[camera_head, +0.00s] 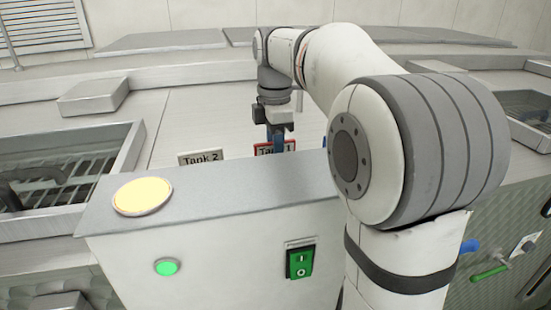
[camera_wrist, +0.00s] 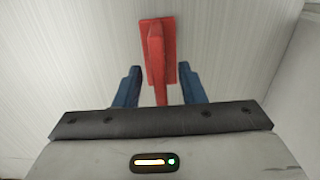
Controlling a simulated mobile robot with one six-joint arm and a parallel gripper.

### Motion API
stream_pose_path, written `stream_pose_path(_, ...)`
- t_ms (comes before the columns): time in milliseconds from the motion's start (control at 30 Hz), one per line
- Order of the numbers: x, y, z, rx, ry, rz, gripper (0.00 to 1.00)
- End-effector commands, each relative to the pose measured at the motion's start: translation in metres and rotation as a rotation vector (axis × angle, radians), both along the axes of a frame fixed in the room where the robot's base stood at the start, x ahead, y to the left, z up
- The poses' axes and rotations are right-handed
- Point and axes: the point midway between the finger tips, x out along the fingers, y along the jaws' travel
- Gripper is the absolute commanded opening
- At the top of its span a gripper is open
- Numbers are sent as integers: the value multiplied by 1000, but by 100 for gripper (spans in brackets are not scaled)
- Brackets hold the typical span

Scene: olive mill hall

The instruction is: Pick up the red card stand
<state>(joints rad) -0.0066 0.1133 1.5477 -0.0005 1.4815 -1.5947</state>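The red card stand (camera_head: 263,150) stands on the pale metal surface behind the white control box, with a card that reads "Tank 1". My gripper (camera_head: 277,146) is lowered over it, and a blue finger covers part of the card in the head view. In the wrist view, the red stand (camera_wrist: 156,48) runs between the two blue fingers of my gripper (camera_wrist: 160,75). The fingers are apart, with a gap on each side of the stand. The lower part of the stand is hidden behind the box in the head view.
A "Tank 2" card stand (camera_head: 201,158) stands to the left of the red one. The white control box (camera_head: 220,255), with a yellow disc (camera_head: 143,196), a green light (camera_head: 167,267) and a green switch (camera_head: 300,261), is in front. An open basin (camera_head: 128,150) lies left.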

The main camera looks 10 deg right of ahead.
Motion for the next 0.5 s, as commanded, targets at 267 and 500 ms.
stream_pose_path(267,0,1,-3,0,-1,1,35)
stream_pose_path(500,0,1,-2,0,-1,2,15)
